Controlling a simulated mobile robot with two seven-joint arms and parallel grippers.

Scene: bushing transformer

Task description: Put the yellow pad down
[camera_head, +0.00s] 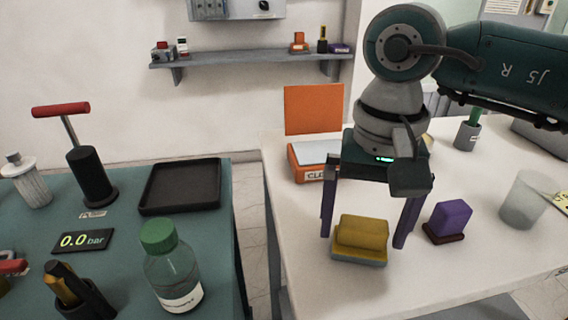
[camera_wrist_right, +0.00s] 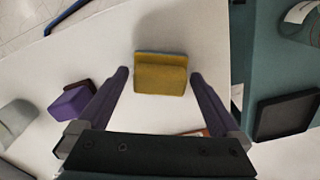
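The yellow pad (camera_head: 361,236) rests on the white table, with a grey-blue layer along its bottom edge. It also shows in the right wrist view (camera_wrist_right: 160,73). My right gripper (camera_head: 364,240) is above the table with its purple fingers spread wide, one on each side of the pad. In the right wrist view the right gripper (camera_wrist_right: 159,76) shows a clear gap between each fingertip and the pad, so it holds nothing. My left gripper is in neither view.
A purple block (camera_head: 449,219) on a dark red base stands right of the pad, close to my right finger. A translucent cup (camera_head: 523,200) is farther right. An orange box (camera_head: 312,158) with a raised lid is behind. The teal table (camera_head: 215,250) holds a bottle (camera_head: 172,268) and black tray (camera_head: 181,186).

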